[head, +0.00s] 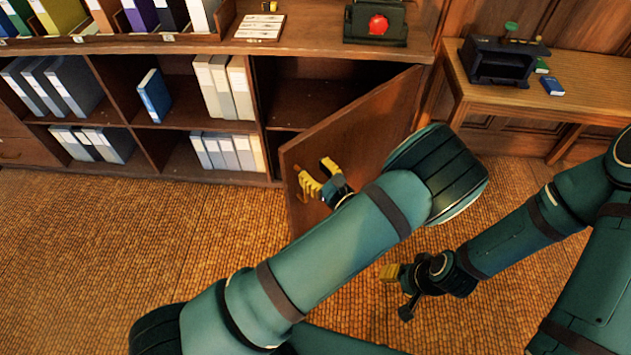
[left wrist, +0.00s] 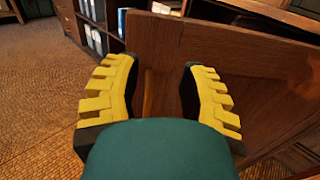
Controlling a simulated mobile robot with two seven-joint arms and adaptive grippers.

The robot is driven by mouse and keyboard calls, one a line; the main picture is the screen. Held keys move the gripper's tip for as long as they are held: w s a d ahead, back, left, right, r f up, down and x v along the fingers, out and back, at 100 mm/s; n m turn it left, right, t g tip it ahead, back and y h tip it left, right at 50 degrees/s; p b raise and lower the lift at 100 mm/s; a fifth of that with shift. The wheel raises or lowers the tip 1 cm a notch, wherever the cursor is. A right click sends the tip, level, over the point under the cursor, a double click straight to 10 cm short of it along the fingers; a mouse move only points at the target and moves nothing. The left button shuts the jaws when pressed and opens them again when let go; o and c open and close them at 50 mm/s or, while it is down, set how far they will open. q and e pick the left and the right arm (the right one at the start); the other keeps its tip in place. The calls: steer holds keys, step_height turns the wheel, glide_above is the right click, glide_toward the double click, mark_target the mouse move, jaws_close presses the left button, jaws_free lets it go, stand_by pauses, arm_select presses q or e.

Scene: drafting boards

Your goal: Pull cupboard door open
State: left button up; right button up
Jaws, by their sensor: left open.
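The brown cupboard door (head: 365,130) stands swung partly out from the shelf unit, hinged at its right side, with the dark compartment (head: 300,85) showing behind it. My left gripper (head: 318,178) is at the front of the door near its free edge. In the left wrist view its yellow fingers (left wrist: 158,92) are apart, with a slim upright wooden handle (left wrist: 148,92) in the gap and the door (left wrist: 215,50) beyond. I see no clear contact with the handle. My right gripper (head: 397,288) hangs low over the floor, partly seen; its opening is unclear.
Shelves of binders (head: 222,85) stand left of the door. A black device with a red button (head: 377,25) sits on the top. A side table (head: 560,100) with a black machine (head: 498,60) is at the right. The woven floor (head: 150,240) in front is clear.

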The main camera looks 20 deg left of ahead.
arm_select(q)
steer(key=shift+r, duration=0.75)
